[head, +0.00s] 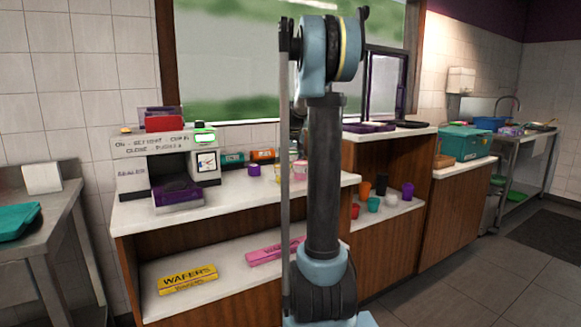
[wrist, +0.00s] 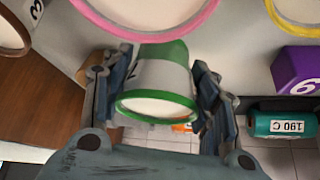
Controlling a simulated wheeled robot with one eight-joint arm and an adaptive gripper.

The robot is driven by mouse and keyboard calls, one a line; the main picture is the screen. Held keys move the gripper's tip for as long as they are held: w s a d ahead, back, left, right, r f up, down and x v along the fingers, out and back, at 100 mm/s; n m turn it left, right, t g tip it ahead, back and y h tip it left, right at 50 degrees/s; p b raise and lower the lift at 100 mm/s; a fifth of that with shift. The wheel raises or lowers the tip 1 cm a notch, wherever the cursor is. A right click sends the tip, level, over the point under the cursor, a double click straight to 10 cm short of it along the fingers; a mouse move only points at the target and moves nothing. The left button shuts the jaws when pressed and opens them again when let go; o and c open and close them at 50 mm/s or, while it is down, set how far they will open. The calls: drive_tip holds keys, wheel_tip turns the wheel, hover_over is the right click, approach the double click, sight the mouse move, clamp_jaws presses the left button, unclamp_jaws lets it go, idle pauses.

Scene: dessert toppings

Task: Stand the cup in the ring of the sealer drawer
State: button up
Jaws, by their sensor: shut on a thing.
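My gripper (wrist: 160,68) is shut on a white cup with green bands (wrist: 158,75) in the wrist view, one finger on each side of it. The cup's wide green-rimmed end faces the camera. In the head view my arm hides the gripper and the held cup. The sealer (head: 133,170) is a pale machine with a dial and a lit green lamp, at the left of the counter. Its purple drawer (head: 178,196) is at its lower front. The ring cannot be made out at this size.
Close around my gripper in the wrist view are a pink-rimmed cup (wrist: 146,26), a yellow-rimmed cup (wrist: 296,12), a purple block marked 6 (wrist: 297,72) and a teal roll marked 180 C (wrist: 285,126). The counter (head: 235,190) is clear just right of the drawer.

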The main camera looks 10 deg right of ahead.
drive_tip(key=shift+f, duration=1.2)
drive_tip(key=o, duration=1.2)
drive_tip(key=v, duration=1.2)
drive_tip(key=shift+s, duration=0.1)
